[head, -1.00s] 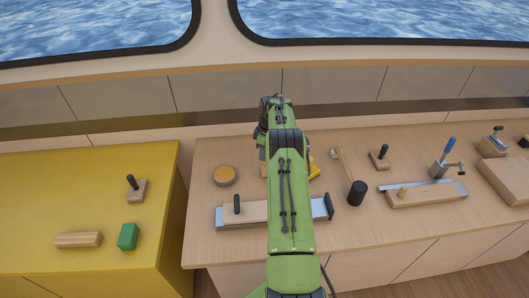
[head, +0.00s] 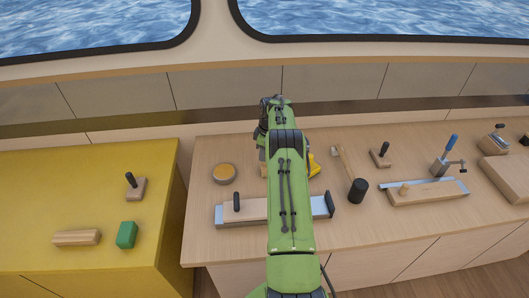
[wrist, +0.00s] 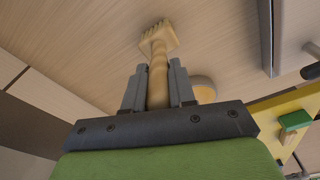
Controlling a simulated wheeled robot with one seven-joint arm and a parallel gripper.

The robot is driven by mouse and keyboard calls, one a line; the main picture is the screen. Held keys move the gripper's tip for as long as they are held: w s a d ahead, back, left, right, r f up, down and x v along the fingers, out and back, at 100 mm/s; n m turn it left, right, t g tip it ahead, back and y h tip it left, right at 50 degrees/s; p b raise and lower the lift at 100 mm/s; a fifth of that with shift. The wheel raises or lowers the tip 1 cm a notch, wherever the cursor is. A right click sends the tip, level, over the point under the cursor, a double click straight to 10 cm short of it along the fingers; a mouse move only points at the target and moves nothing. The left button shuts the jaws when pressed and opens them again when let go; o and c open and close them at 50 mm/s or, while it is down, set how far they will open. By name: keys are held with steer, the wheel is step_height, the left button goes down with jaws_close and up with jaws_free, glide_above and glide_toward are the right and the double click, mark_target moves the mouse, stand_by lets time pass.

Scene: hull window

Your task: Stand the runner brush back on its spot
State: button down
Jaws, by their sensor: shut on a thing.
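My gripper (wrist: 158,68) shows in the wrist view, with its two grey fingers shut on the pale wooden handle of what looks like the runner brush (wrist: 158,38). The handle lies between the fingers, and its blocky head extends beyond the fingertips, over the wooden worktop. I cannot tell whether the head touches the surface. In the head view, my green arm hides the gripper and the brush. The brush's spot cannot be made out.
The wooden worktop (head: 205,190) holds a round tin (head: 224,173), a long clamped block (head: 258,209), a yellow thing (head: 314,165), a mallet (head: 357,190) and several tools at right. A yellow counter (head: 75,190) stands at left with a green block (head: 127,235).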

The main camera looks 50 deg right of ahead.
steer(key=shift+f, duration=0.2)
steer(key=c, duration=0.8)
jaws_free()
steer(key=shift+c, duration=0.2)
steer(key=shift+r, duration=0.1)
steer(key=shift+s+d+r+p, duration=0.15)
steer(key=shift+r+p, duration=0.65)
steer(key=shift+r, duration=0.55)
steer(key=shift+s+r+p, duration=0.1)
steer(key=shift+r+p, duration=0.75)
steer(key=shift+r, duration=0.45)
steer(key=shift+s+d+r+p, duration=0.15)
steer(key=shift+r+p, duration=0.65)
steer(key=shift+r, duration=0.55)
steer(key=shift+f, duration=0.1)
